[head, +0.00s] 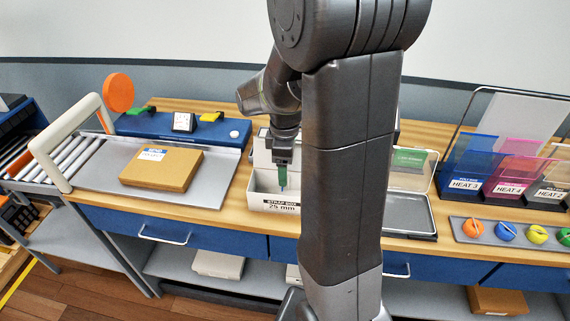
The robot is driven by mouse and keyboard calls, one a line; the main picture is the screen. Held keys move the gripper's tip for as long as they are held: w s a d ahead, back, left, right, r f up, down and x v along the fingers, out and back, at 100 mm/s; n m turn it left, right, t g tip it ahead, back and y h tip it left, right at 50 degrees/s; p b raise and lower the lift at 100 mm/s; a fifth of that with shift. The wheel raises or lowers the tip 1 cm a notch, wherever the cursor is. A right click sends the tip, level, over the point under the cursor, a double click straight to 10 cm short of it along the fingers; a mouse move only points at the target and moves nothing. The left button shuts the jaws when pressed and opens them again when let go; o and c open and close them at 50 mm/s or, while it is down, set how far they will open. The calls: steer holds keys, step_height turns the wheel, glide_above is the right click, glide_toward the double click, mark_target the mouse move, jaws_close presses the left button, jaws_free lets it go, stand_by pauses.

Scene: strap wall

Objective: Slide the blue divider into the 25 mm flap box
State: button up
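The 25 mm flap box (272,205) is a pale box with a "STRAP BOX 25 mm" label on its front, and it stands open on the wooden bench with its lid raised behind. My gripper (283,172) points down over the box's opening. A small, narrow blue piece (283,188) shows just below the gripper, within the box's outline; it may be the blue divider seen edge-on. Whether the fingers are shut on it is too small to tell. A green patch beside the gripper is partly hidden. My arm hides the box's right side.
A second open box with a green label (409,158) stands right of my arm. A brown carton (161,168) lies on a grey plate at left. Roller conveyor (77,155) is farther left. Heat-labelled holders (464,186) and coloured pieces (506,231) are at right.

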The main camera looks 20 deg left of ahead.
steer(key=shift+f+b, duration=1.2)
steer(key=shift+f, duration=0.5)
steer(key=shift+f, duration=0.15)
